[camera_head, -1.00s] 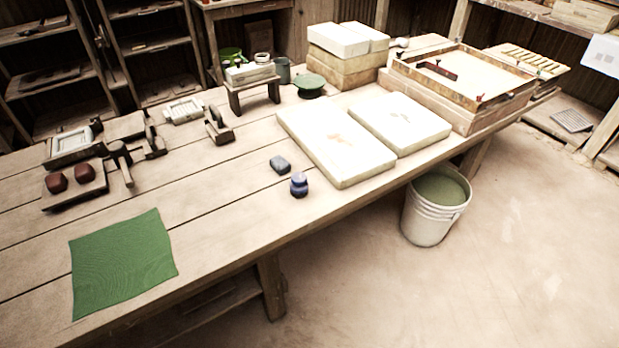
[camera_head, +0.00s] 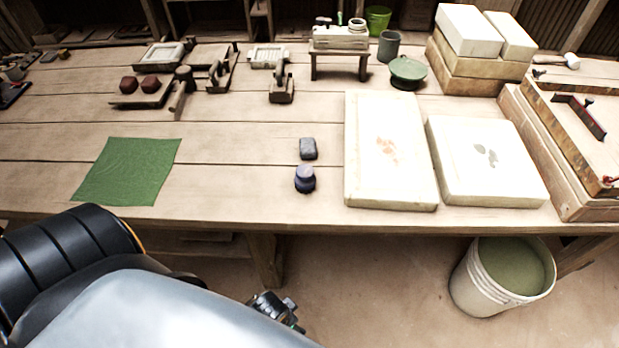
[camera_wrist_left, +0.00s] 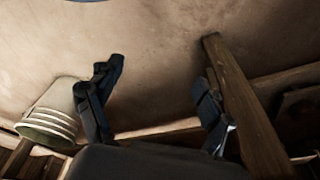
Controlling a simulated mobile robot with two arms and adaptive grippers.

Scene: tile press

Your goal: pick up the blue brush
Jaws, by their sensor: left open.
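A small dark blue, round, knobbed object (camera_head: 305,180), which looks like the blue brush, stands on the table near its front edge. My left arm comes in at the lower left of the head view, in front of the table. Part of what seems to be my left gripper (camera_head: 277,310) shows at its end, below the table edge. In the left wrist view my left gripper (camera_wrist_left: 160,76) is open and empty, with bare floor beyond its fingers. The brush is not in that view. My right gripper is not in view.
A grey block (camera_head: 308,148) lies just behind the brush. A green cloth (camera_head: 128,171) lies to the left and a white slab (camera_head: 388,185) to the right. A bucket (camera_head: 479,292) stands on the floor at the right. A wooden leg (camera_wrist_left: 245,110) is beside the left gripper.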

